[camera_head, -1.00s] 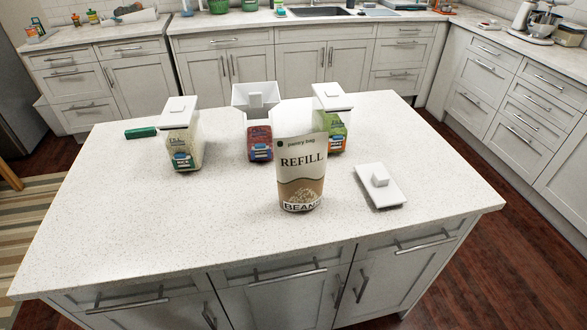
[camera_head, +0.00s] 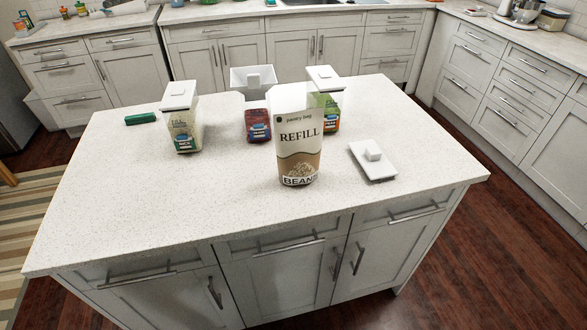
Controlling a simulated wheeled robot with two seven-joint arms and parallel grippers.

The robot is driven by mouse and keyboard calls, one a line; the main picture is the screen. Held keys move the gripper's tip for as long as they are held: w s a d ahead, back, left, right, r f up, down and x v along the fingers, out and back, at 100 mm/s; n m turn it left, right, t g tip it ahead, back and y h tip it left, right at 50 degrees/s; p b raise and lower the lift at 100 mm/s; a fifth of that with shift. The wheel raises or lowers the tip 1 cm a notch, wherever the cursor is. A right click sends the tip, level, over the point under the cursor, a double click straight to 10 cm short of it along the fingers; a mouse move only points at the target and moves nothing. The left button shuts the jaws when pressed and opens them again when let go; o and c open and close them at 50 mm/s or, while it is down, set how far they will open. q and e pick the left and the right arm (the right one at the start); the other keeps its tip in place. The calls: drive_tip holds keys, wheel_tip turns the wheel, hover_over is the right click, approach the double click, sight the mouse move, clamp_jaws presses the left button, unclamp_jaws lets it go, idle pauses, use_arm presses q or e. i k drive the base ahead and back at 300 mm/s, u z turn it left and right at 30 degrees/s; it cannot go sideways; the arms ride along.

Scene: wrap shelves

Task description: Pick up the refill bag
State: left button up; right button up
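The refill bag (camera_head: 299,150) stands upright on the island counter, right of the middle. It is a pouch with a cream upper part and a tan lower part, lettered "REFILL" and "BEANS". Its top edge looks white and open, though I cannot tell whether that white part belongs to a container behind it. The bag partly hides the containers behind it. Neither of my grippers shows in the head view.
A lidded container (camera_head: 183,122) stands on the left, another with a white lid (camera_head: 325,80) behind the bag, and a reddish one (camera_head: 257,125) between them. A white lid (camera_head: 373,161) lies right of the bag. A green item (camera_head: 141,119) lies far left. The counter's front (camera_head: 170,220) is clear.

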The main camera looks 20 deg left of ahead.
sight(298, 135)
drive_tip(key=u, duration=0.05)
drive_tip(key=k, duration=0.3)
drive_tip(key=z, duration=0.95)
drive_tip(key=i, duration=1.4)
drive_tip(key=u, duration=1.35)
